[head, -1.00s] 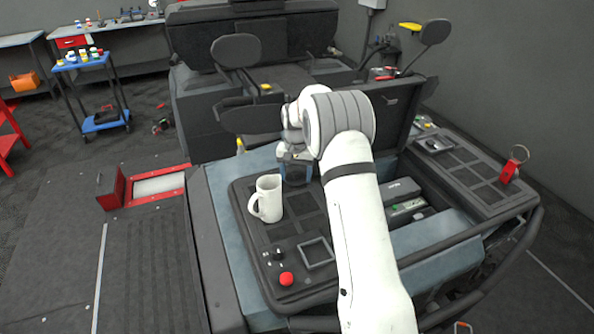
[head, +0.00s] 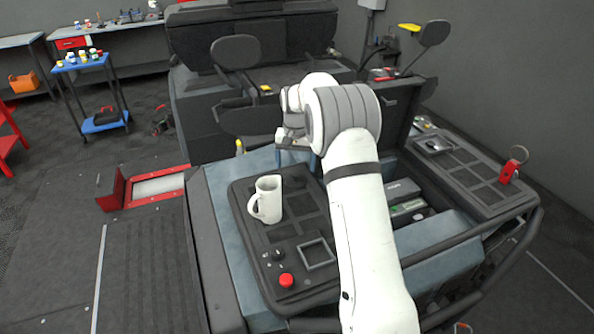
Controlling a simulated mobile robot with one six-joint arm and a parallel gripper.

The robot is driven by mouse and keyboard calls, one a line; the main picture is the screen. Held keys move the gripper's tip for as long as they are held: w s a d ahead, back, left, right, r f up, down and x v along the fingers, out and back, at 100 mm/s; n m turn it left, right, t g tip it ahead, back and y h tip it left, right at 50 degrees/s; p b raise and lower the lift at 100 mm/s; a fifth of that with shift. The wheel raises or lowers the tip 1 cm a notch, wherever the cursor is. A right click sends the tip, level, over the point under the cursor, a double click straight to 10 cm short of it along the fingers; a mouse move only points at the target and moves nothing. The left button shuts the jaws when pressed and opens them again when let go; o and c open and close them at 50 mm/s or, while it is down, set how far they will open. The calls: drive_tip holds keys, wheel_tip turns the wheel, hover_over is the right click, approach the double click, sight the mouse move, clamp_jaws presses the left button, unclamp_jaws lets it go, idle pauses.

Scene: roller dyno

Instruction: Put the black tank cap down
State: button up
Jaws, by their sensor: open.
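My gripper (head: 294,156) is at the end of my white arm, above the far edge of the left black panel (head: 243,232), behind and to the right of the white mug (head: 268,198). Its fingers are small in the view and look apart, with nothing clearly seen between them. I cannot pick out the black tank cap for certain. The dark panel and my own arm make the area under the gripper hard to read.
The mug stands upright on the left panel, near a red button (head: 286,280) and a square frame (head: 317,253). An open compartment (head: 408,208) lies right of my arm. A mirror (head: 235,52) stands behind.

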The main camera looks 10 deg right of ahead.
sight(295, 175)
drive_tip(key=s+r+n+t, duration=0.1)
drive_tip(key=s+r, duration=0.8)
drive_tip(key=r, duration=0.6)
drive_tip(key=s+f+n+t, duration=0.1)
drive_tip(key=s+f, duration=0.1)
drive_tip(key=s, duration=1.4)
drive_tip(key=s+f+n+t, duration=0.1)
drive_tip(key=s+n, duration=0.1)
drive_tip(key=s, duration=1.4)
drive_tip(key=shift+s+d+f+t+b, duration=0.2)
drive_tip(key=shift+s+f+t+b, duration=0.1)
drive_tip(key=shift+f+b, duration=0.1)
drive_tip(key=shift+b, duration=0.55)
